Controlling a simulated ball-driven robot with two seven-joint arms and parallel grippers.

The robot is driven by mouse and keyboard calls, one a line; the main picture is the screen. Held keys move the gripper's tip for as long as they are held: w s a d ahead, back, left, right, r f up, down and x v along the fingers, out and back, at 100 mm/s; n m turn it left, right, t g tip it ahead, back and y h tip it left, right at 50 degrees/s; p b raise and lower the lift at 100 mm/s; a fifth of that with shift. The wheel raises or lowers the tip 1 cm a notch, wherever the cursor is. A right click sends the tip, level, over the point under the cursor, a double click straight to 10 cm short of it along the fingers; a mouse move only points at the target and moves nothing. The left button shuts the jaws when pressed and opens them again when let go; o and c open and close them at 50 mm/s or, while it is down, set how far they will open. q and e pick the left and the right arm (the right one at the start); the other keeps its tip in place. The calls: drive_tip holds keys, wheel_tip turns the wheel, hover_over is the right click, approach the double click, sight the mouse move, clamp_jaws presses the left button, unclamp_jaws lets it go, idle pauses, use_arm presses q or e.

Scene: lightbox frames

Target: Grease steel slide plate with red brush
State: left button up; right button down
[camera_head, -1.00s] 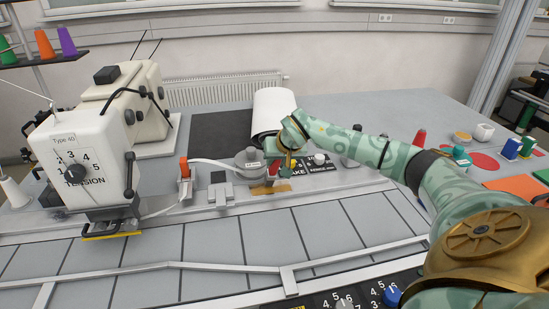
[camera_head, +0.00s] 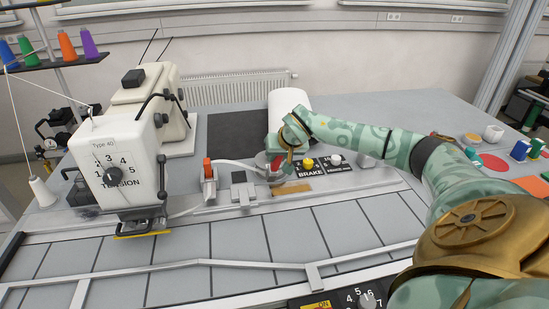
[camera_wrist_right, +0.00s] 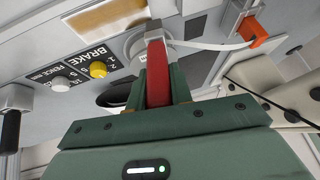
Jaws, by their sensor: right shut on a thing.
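My right gripper (camera_head: 277,170) is at the middle of the bench, pointing down near a round grey knob, left of the BRAKE panel. In the right wrist view its green fingers (camera_wrist_right: 160,85) are shut on the red brush (camera_wrist_right: 157,75). The brush also shows as a small red piece in the head view (camera_head: 276,163). Its tip is over or against the round grey part (camera_wrist_right: 148,42); contact is unclear. A tan plate (camera_head: 292,189) lies flat on the grey steel strip (camera_head: 240,208) just in front. Which part is the slide plate is unclear. My left gripper is not in view.
The white sewing machine (camera_head: 110,160) stands at left. An orange-red clip (camera_head: 208,168) and a pale strap are left of the gripper. The BRAKE panel (camera_head: 318,168) with yellow and white knobs is close at right. The tiled front surface (camera_head: 230,240) is clear.

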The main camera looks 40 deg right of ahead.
drive_tip(key=shift+r+p, duration=0.35)
drive_tip(key=shift+r, duration=0.3)
wheel_tip(320, 180, up, 2)
drive_tip(key=shift+w+a+r+p, duration=0.1)
drive_tip(key=shift+a+r+p, duration=0.05)
drive_tip(key=shift+p, duration=0.85)
drive_tip(key=shift+r+p, duration=0.6)
drive_tip(key=shift+r, duration=0.05)
drive_tip(key=shift+f, duration=0.1)
